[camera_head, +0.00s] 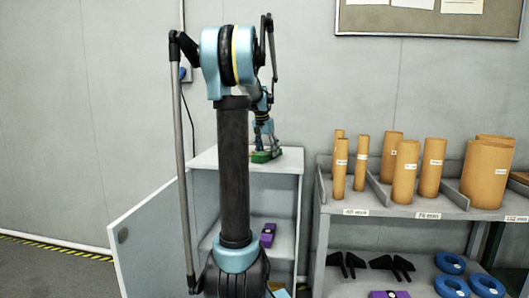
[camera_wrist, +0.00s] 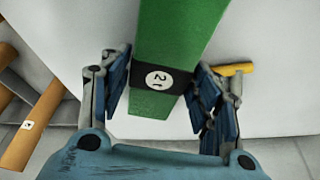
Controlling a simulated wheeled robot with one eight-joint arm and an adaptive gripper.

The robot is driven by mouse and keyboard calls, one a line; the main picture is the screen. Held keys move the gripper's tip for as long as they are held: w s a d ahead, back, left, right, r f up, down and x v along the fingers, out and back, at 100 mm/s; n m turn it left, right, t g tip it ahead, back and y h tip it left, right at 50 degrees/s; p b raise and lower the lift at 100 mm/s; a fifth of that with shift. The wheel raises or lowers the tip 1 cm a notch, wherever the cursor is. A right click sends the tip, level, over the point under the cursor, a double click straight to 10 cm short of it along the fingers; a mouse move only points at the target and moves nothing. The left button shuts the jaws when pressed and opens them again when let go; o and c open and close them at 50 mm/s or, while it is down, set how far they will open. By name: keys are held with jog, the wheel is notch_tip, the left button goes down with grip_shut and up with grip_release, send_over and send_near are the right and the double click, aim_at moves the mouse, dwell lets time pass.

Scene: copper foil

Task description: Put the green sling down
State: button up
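The green sling (camera_wrist: 180,30) is a long green strip with a black band carrying a round white label. In the wrist view it runs between the two fingers of my gripper (camera_wrist: 164,82). The finger pads lie close against both sides at the band, and my gripper looks shut on it. In the head view my gripper (camera_head: 264,138) points down over the white cabinet top (camera_head: 290,157), with the green sling (camera_head: 261,156) right at that surface. I cannot tell whether the sling touches the top.
A shelf (camera_head: 440,203) with several brown tubes (camera_head: 404,172) stands to the right. Purple packs, black brackets and blue rings (camera_head: 450,263) lie lower down. The cabinet door (camera_head: 150,240) hangs open at left. A yellow piece (camera_wrist: 236,69) shows beside the right finger.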

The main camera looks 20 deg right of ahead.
jog(key=shift+o, duration=0.2)
jog(key=shift+r, duration=0.1)
jog(key=v, duration=1.2)
jog(key=s+a+f+n+y, duration=0.1)
jog(key=s+a+f+n, duration=0.2)
jog(key=s+a+f, duration=0.5)
jog(key=s+a+f+n, duration=0.3)
jog(key=s+a+f, duration=0.25)
jog(key=a, duration=0.55)
jog(key=s+a+f+n, duration=0.2)
jog(key=s+a+f, duration=0.1)
jog(key=s+f, duration=0.3)
jog(key=s+a+f+n+y, duration=0.1)
jog(key=s+a+f, duration=0.3)
jog(key=s+f, duration=0.2)
jog(key=s+a+f+n, duration=0.2)
jog(key=s+a+f, duration=0.2)
jog(key=s+f, duration=0.2)
notch_tip(320, 180, down, 2)
jog(key=shift+s+a+f+n+y, duration=0.15)
jog(key=shift+s+f+n+y, duration=0.15)
jog(key=shift+y, duration=0.1)
jog(key=shift+w, duration=0.1)
jog(key=shift+w+f, duration=0.15)
jog(key=shift+w, duration=0.2)
